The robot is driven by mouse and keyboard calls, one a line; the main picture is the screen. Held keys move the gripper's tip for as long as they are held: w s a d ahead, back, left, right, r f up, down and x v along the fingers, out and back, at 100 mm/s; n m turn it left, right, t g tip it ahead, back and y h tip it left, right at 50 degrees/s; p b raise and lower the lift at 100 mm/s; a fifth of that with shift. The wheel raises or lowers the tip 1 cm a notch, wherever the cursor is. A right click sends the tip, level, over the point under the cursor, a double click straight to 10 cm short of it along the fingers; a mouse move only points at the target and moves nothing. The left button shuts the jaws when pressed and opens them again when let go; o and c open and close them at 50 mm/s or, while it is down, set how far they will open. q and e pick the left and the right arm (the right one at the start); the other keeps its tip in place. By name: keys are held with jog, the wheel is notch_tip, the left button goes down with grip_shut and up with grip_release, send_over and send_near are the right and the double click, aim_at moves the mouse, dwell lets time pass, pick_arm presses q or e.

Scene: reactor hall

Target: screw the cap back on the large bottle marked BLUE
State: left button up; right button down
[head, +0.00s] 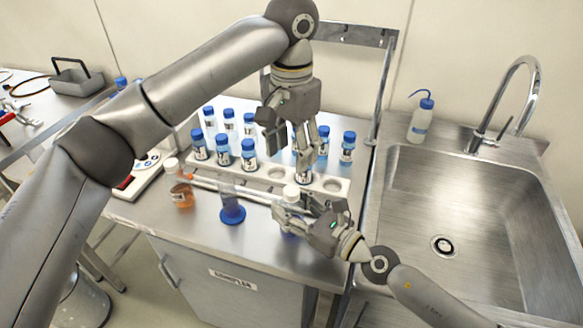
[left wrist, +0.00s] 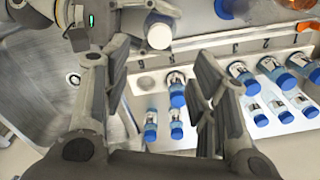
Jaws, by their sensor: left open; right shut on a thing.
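The large bottle with blue contents (left wrist: 138,22) stands in front of the rack. Its round white top (head: 291,192) shows in both views; I cannot tell whether this is a seated cap, and no BLUE marking is readable. My right gripper (head: 287,211) is shut on this bottle and hides much of it in the head view. My left gripper (head: 291,141) is open, pointing down above the rack, behind the large bottle. In the left wrist view its fingers (left wrist: 163,72) are spread, with small blue-capped bottles below and between them. The white top lies beyond the fingertips there.
A white rack (head: 250,175) holds several small blue-capped bottles and has empty holes at its front. A clear cylinder with a blue base (head: 232,213) and an amber bottle (head: 182,196) stand left of the large bottle. A sink (head: 450,200) and wash bottle (head: 421,120) are at right.

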jog(key=c, duration=0.6)
grip_release()
jog(key=shift+c, duration=0.2)
pick_arm(q)
notch_tip(320, 180, up, 2)
pick_arm(e)
jog(key=shift+s+d, duration=0.1)
jog(key=v, duration=1.1)
jog(key=shift+s+d, duration=0.25)
jog(key=shift+d, duration=0.05)
